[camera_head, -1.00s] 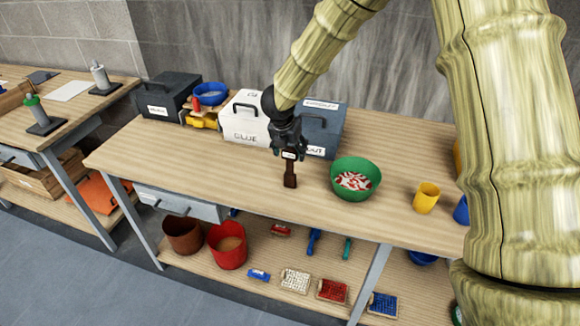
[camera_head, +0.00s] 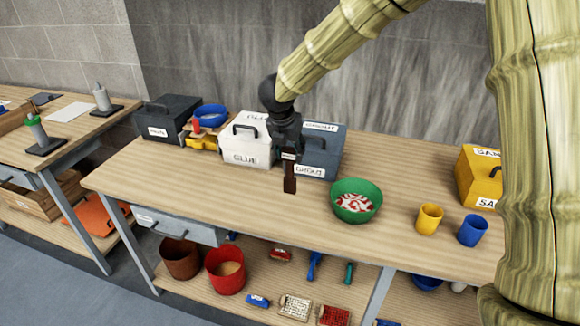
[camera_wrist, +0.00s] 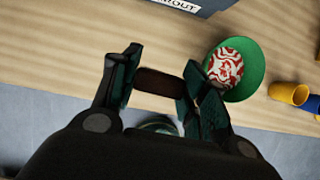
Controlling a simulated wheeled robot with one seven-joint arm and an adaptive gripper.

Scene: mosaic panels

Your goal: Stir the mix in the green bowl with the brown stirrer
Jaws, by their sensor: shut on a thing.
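The green bowl (camera_head: 340,207) stands upright on the workbench and holds a red and white mix (camera_head: 356,202) with a swirled pattern. The bowl (camera_wrist: 252,80) and its swirled mix (camera_wrist: 226,66) also show at the right of the wrist view. My gripper (camera_head: 289,160) is to the left of the bowl, apart from it, and is shut on the brown stirrer (camera_head: 290,184). The stirrer hangs down, outside the bowl; I cannot tell its exact height over the bench. In the wrist view the stirrer (camera_wrist: 160,82) sits between the two fingers of my gripper (camera_wrist: 162,85).
Behind my gripper are a white glue box (camera_head: 243,150) and a grey grout box (camera_head: 322,153). To the right of the bowl stand a yellow cup (camera_head: 428,219), a blue cup (camera_head: 472,231) and a yellow box (camera_head: 477,180). The front of the bench (camera_head: 230,195) is clear.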

